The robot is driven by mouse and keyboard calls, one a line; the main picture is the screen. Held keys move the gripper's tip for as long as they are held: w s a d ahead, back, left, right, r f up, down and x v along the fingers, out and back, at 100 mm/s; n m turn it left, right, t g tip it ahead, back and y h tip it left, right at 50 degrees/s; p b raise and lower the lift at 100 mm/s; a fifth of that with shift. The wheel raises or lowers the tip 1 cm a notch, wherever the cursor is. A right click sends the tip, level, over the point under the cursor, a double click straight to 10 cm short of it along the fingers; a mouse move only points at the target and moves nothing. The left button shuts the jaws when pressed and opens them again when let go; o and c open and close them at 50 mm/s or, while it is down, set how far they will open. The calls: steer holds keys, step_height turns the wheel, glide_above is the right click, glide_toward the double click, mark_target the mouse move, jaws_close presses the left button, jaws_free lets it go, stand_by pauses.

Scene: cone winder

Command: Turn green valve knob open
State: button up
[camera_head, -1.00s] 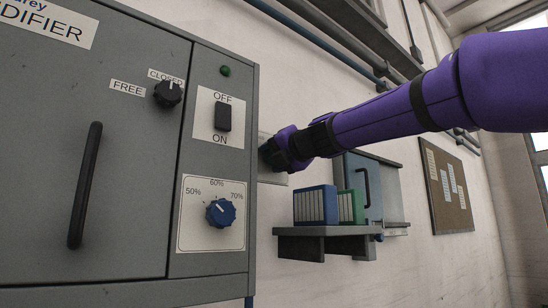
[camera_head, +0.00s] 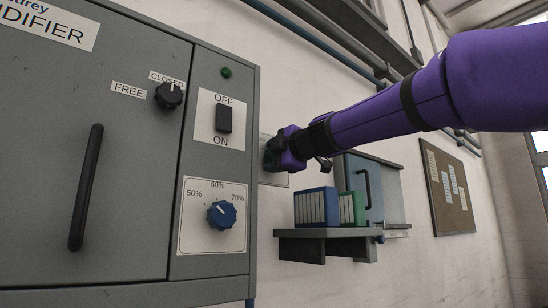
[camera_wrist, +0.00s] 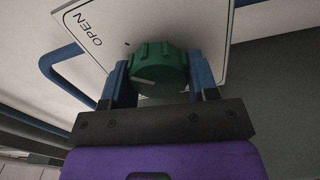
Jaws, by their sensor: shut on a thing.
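The green valve knob (camera_wrist: 157,72) is in the wrist view, between the two blue fingers of my gripper (camera_wrist: 160,80), which is shut on it. A light pointer line shows on the knob's face, slanting down to the right. The white label plate (camera_wrist: 185,22) behind it bears the word OPEN at its left and a small dark mark near the knob. In the head view my gripper (camera_head: 276,155) is at the wall plate just right of the grey cabinet. The knob is mostly hidden there.
The grey humidifier cabinet (camera_head: 95,80) stands close left of my gripper, with a blue dial (camera_head: 221,214) and a black switch (camera_head: 223,117). A shelf (camera_head: 325,234) with blue and green binders is below my arm. A blue pipe (camera_wrist: 62,72) bends beside the plate.

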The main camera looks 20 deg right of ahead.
steer(key=shift+m, duration=0.5)
steer(key=shift+f, duration=0.1)
steer(key=o, duration=0.9)
steer(key=shift+o, duration=0.2)
steer(key=shift+s, duration=0.1)
steer(key=v, duration=1)
steer(key=shift+s+d, duration=0.15)
steer(key=shift+s, duration=0.15)
